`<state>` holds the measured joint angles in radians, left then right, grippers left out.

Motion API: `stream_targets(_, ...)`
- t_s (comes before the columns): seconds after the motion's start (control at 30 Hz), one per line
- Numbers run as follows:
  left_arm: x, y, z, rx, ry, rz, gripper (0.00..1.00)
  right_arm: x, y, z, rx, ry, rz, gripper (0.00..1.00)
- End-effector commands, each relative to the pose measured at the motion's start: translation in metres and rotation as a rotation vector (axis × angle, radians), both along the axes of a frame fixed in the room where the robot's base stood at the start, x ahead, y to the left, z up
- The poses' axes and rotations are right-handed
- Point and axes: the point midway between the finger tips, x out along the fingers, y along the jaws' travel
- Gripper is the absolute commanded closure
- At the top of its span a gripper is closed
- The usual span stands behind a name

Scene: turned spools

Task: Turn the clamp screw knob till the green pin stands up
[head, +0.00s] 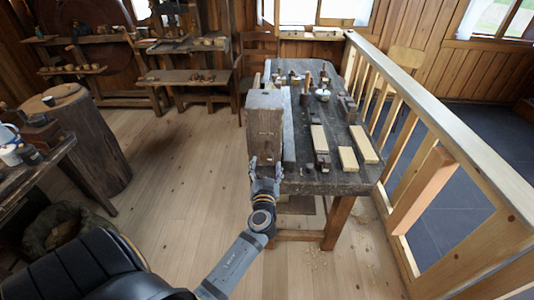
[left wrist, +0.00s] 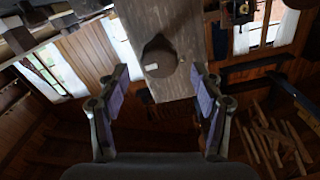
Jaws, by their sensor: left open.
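A dark round knob (left wrist: 158,52) with a small pale mark sits on the face of a wooden block in the left wrist view. I take it for the clamp screw knob. The block (head: 264,125) stands upright at the workbench's left front corner in the head view; there I cannot make out the knob. My left gripper (head: 266,164) is open at the block's lower front. In the left wrist view its fingers (left wrist: 160,78) stand apart on either side, a little short of the knob, with nothing between them. I cannot make out a green pin. My right gripper is out of view.
The workbench (head: 305,186) holds several pale wood pieces (head: 347,159), small tools and a bowl (head: 322,94). A wooden railing (head: 440,120) runs along its right side. A stump (head: 85,140) stands at the left. The floor (head: 190,160) between is clear.

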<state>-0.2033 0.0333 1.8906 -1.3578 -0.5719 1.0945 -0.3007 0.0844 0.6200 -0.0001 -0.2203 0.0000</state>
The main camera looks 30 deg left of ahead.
Motion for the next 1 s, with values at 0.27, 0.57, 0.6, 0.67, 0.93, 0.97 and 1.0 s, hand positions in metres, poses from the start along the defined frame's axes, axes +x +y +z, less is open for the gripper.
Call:
stream_targets(0.27, 0.037, 0.022, 0.001, 0.0, 0.0, -0.001, 0.34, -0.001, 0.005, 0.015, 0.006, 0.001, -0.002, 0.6)
stream_targets(0.57, 0.042, 0.025, -0.001, -0.001, 0.001, -0.002, 0.34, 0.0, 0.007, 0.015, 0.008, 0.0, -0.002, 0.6)
stream_targets(0.6, 0.042, 0.025, -0.001, -0.001, 0.001, -0.002, 0.34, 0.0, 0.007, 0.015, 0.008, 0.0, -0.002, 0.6)
stream_targets(0.67, 0.042, 0.025, -0.001, -0.001, 0.001, -0.002, 0.42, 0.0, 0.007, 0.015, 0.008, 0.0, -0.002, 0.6)
stream_targets(0.93, 0.041, 0.025, -0.001, -0.001, 0.001, -0.002, 0.78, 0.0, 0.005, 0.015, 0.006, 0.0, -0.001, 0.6)
stream_targets(0.97, 0.041, 0.025, -0.001, -0.001, 0.001, -0.002, 0.82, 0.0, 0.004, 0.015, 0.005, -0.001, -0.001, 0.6)
stream_targets(1.0, 0.041, 0.025, -0.001, -0.001, 0.001, -0.002, 0.88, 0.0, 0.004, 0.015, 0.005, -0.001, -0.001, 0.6)
